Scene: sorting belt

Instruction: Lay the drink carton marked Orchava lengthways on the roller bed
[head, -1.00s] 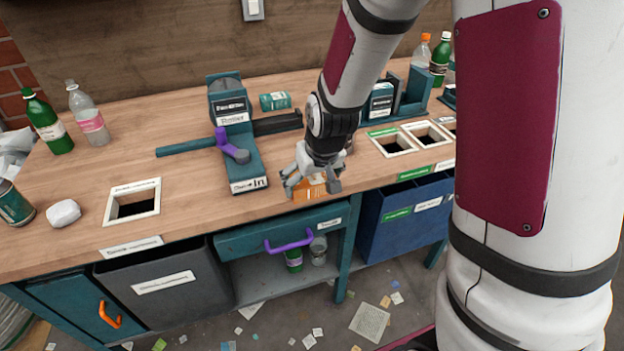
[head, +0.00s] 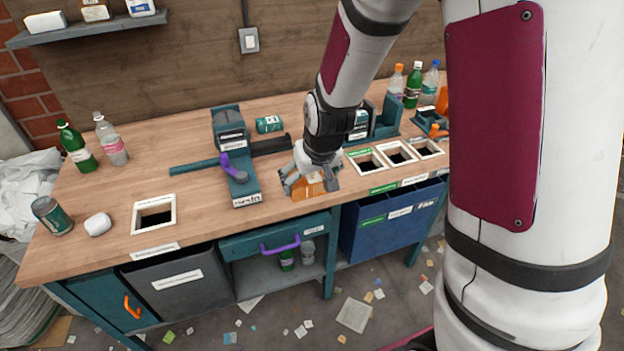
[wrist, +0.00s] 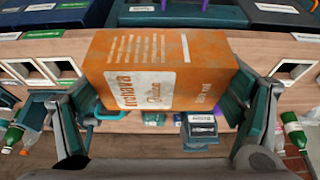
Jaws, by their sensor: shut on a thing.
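My gripper (head: 309,185) is shut on the orange drink carton (head: 307,190), over the bench near its front edge. In the wrist view the carton (wrist: 160,70) spans between the two fingers, and its pale lettering, partly cut off, reads like Orchava. I cannot tell whether the carton touches the bench. A teal machine (head: 243,185) with a purple handle stands just left of my gripper, with a small sign at its front end. A dark bar (head: 270,146) runs off its right side, behind my gripper. I cannot tell which part is the roller bed.
A teal-labelled can (head: 268,124) lies behind the dark bar. White-framed openings (head: 397,153) lie to the right and another (head: 154,212) at the left. Bottles (head: 76,147), a dark can (head: 52,214) and a white lump (head: 98,224) stand at left. Bench around the left opening is partly clear.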

